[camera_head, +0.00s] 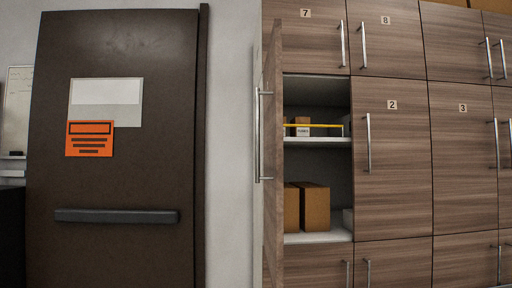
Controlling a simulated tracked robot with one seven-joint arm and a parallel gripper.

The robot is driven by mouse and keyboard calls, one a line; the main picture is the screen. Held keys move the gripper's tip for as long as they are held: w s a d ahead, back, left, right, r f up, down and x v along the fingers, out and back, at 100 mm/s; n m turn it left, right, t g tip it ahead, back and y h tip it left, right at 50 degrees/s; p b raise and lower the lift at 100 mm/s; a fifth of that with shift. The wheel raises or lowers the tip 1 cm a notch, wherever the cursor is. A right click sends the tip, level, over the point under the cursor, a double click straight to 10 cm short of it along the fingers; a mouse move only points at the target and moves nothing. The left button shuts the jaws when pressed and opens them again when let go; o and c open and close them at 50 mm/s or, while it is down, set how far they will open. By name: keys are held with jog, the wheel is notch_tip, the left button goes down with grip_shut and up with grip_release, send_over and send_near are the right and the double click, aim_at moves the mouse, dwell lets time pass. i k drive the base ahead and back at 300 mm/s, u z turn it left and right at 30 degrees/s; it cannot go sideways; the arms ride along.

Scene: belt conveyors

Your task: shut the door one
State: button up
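One cabinet door (272,160) stands open at the left end of the wooden cabinet wall. It is seen nearly edge-on, swung out toward me, with a long metal bar handle (259,136) on its left side. No number shows on this door; it sits beside door 2 and below door 7. Behind it is an open compartment (317,94) with a white shelf. My gripper is not in view.
The compartment holds brown boxes (315,207) below and small items with a yellow bar (313,126) above. Closed doors 2 (393,180), 3 (462,170), 7 (318,45) and 8 (385,50) surround it. A dark room door (120,180) stands left, beyond a white wall strip (230,150).

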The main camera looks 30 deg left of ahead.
aim_at(273, 92)
jog(key=k, duration=0.75)
jog(key=u, duration=1.1)
jog(key=i, duration=1)
